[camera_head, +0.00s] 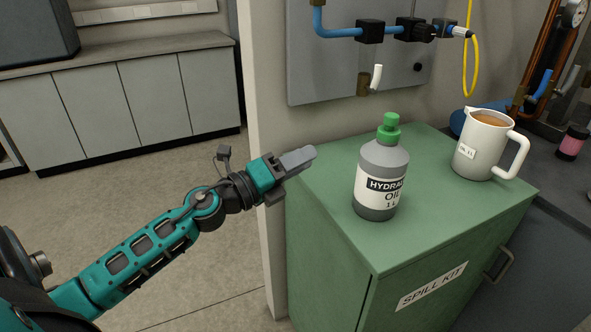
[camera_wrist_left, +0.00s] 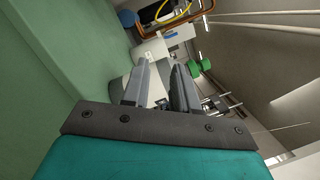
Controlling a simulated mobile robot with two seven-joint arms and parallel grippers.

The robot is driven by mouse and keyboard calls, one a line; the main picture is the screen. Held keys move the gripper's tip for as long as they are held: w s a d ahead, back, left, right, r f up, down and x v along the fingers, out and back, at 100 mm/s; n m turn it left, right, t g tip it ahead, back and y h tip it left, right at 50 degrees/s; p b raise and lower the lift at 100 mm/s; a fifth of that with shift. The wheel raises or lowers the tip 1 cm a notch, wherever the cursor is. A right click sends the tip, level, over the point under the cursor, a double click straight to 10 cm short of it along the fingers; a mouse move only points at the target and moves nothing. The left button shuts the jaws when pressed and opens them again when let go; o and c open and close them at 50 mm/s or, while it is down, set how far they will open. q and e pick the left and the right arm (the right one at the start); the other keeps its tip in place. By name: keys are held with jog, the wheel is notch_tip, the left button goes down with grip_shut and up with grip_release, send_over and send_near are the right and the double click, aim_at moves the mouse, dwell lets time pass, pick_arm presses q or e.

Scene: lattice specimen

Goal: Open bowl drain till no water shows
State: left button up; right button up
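A blue pipe (camera_head: 340,31) with black fittings (camera_head: 370,31) runs across the grey wall panel (camera_head: 310,70). Below it a small brown fitting (camera_head: 363,84) with a white lever-like part (camera_head: 376,77) shows. I cannot tell which part is the bowl drain, and no water is visible there. My left gripper (camera_head: 312,153) is left of the oil bottle, over the green cabinet's left edge, below the panel fittings. In the left wrist view its two grey fingers (camera_wrist_left: 161,80) stand apart with nothing held between them. My right gripper is out of view.
The grey oil bottle (camera_head: 382,180) with a green cap stands on the green spill kit cabinet (camera_head: 440,215). A white jug (camera_head: 484,145) of brown liquid stands to its right. A yellow hose (camera_head: 472,70) hangs at the panel's right. Floor at left is clear.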

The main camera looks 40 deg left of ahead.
pick_arm(q)
jog(key=shift+s+d+f+n+y, duration=0.1)
jog(key=shift+s+f+n+y, duration=0.05)
jog(key=shift+f+n, duration=0.4)
jog(key=shift+s+d+f+n+y, duration=0.15)
jog(key=shift+f+n, duration=0.2)
jog(key=shift+n, duration=0.3)
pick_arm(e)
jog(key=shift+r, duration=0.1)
pick_arm(q)
jog(key=shift+a, duration=0.1)
jog(key=s+d+f+n+g+y, duration=0.1)
jog(key=s+d+f+n, duration=0.3)
jog(key=f+n, duration=0.4)
jog(key=s+d+f+n+g+y, duration=0.1)
jog(key=s+d+f+n+g, duration=0.3)
jog(key=s+f+n, duration=0.3)
jog(key=s+d+f+n+g+y, duration=0.2)
jog(key=s+d+f+n, duration=0.2)
jog(key=f, duration=0.7)
jog(key=s+n, duration=0.2)
jog(key=n, duration=0.2)
jog(key=shift+f+n, duration=0.2)
jog(key=shift+n, duration=0.1)
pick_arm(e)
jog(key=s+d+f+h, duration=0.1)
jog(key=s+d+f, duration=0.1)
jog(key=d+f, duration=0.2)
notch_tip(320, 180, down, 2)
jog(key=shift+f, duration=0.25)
